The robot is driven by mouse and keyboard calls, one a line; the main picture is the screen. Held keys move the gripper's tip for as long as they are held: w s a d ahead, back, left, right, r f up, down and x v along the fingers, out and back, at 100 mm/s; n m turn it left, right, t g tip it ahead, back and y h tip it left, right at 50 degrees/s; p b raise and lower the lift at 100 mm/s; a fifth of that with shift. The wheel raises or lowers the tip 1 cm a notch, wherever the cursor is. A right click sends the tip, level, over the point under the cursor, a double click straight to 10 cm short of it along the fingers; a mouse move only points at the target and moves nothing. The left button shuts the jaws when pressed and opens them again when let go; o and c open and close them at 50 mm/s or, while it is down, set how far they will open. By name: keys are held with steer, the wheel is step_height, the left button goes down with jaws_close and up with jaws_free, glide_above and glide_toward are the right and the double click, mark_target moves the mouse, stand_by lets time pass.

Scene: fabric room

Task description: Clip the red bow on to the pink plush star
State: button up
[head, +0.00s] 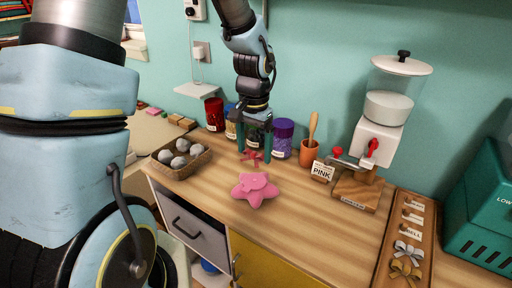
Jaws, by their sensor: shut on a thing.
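The pink plush star (255,189) lies on the wooden counter in the middle of the head view. My gripper (254,157) points down just behind the star. It is shut on the red bow (251,156), which shows between its fingertips above the counter. The bow appears apart from the star, though the exact height and gap are hard to tell. Part of the bow is hidden by the fingers.
A basket of grey balls (182,157) stands to the left. Jars, including a red one (214,114) and a purple one (283,138), line the wall behind. A PINK sign (322,172), a white dispenser (380,120) and a wooden tray with bows (405,250) are to the right. The front counter is clear.

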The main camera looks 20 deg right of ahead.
mark_target(255, 180)
steer(key=shift+f+b, duration=2.85)
steer(key=shift+f, duration=0.55)
steer(key=shift+f, duration=0.5)
steer(key=o, duration=0.5)
steer(key=shift+o, duration=0.2)
step_height(255, 180, up, 11)
steer(key=shift+f+b, duration=0.1)
steer(key=shift+b, duration=0.45)
